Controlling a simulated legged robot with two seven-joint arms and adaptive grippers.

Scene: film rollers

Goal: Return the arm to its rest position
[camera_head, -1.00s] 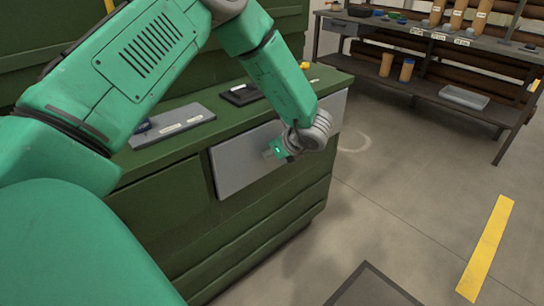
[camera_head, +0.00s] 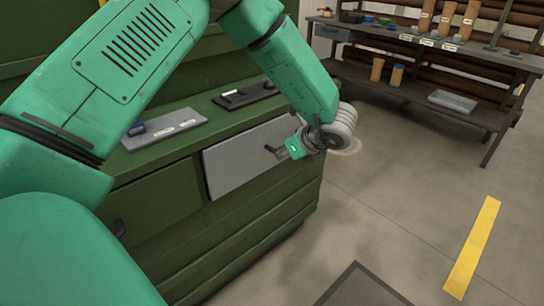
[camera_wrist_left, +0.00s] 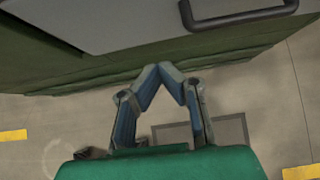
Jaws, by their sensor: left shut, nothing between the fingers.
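My left arm (camera_head: 120,50) is green and reaches in from the left across the head view. It bends down at the elbow in front of a green cabinet (camera_head: 160,260). My left gripper (camera_head: 276,152) shows partly in front of the cabinet's grey drawer front (camera_head: 240,165). In the left wrist view, the left gripper's fingertips (camera_wrist_left: 172,68) meet, with nothing between them. The dark drawer handle (camera_wrist_left: 240,18) lies ahead of the fingers and apart from them there. My right gripper is not in view.
A grey tray (camera_head: 165,130) and a black tray (camera_head: 245,95) lie on the cabinet top. A workbench (camera_head: 430,90) with several rollers stands at the back right. Yellow floor tape (camera_head: 472,248) and a dark mat (camera_head: 362,290) lie on otherwise open floor.

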